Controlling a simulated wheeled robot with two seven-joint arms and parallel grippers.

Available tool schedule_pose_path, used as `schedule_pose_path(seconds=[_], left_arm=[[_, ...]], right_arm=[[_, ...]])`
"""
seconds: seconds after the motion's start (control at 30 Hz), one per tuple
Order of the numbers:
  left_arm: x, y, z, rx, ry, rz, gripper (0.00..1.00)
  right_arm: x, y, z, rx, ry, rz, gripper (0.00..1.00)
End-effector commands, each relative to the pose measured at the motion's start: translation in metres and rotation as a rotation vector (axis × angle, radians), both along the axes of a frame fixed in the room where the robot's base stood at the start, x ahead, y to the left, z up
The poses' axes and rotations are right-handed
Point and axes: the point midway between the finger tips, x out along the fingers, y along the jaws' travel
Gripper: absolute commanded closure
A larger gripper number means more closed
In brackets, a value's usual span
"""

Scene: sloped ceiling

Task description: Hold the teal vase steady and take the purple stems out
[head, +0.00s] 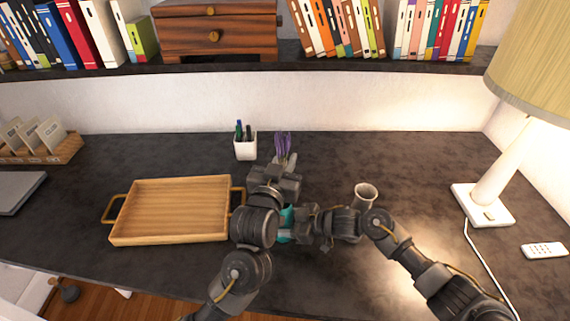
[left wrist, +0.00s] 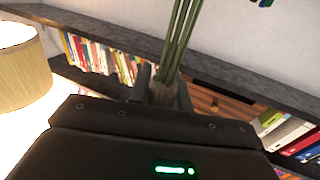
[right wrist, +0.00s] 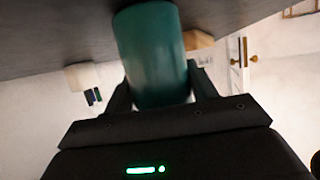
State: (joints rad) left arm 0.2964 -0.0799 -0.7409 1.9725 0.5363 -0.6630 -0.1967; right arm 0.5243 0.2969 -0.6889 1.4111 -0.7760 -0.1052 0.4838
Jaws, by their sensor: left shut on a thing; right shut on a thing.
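The teal vase (head: 286,222) is mostly hidden behind my arms in the head view. It shows large in the right wrist view (right wrist: 153,52), standing on the desk between the fingers of my right gripper (right wrist: 160,92), which is shut on it. The purple stems (head: 282,145) point away from me in the head view, with the purple tops beyond my left gripper (head: 286,162). In the left wrist view the green stalks (left wrist: 181,40) rise from between the fingers of my left gripper (left wrist: 160,95), shut on them. Whether the stalks' lower ends are inside the vase is hidden.
A wooden tray (head: 172,208) lies left of my arms. A white pen cup (head: 245,147) stands behind it, close to the stems. A grey cup (head: 366,192) stands beside my right arm. A lamp (head: 485,204) and remote (head: 544,250) are at right. The back right desk is clear.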

Motion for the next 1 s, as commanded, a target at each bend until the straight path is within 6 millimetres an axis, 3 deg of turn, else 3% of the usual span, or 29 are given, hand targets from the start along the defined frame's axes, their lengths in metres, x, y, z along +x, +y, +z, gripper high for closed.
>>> schedule_pose_path(seconds=[0.03,0.07,0.23,0.57,1.0], left_arm=[[0.000,0.000,0.000,0.000,0.000,0.000,1.00],[0.000,0.000,0.000,0.000,0.000,0.000,1.00],[0.000,0.000,0.000,0.000,0.000,0.000,1.00],[0.000,0.000,0.000,0.000,0.000,0.000,1.00],[0.000,0.000,0.000,0.000,0.000,0.000,1.00]], right_arm=[[0.000,0.000,0.000,0.000,0.000,0.001,0.72],[0.000,0.000,0.000,0.000,0.000,0.001,0.39],[0.000,0.000,0.000,0.000,0.000,0.000,0.18],[-0.001,-0.004,0.001,-0.001,0.000,0.000,0.18],[-0.022,-0.059,0.025,-0.001,-0.001,0.000,0.18]])
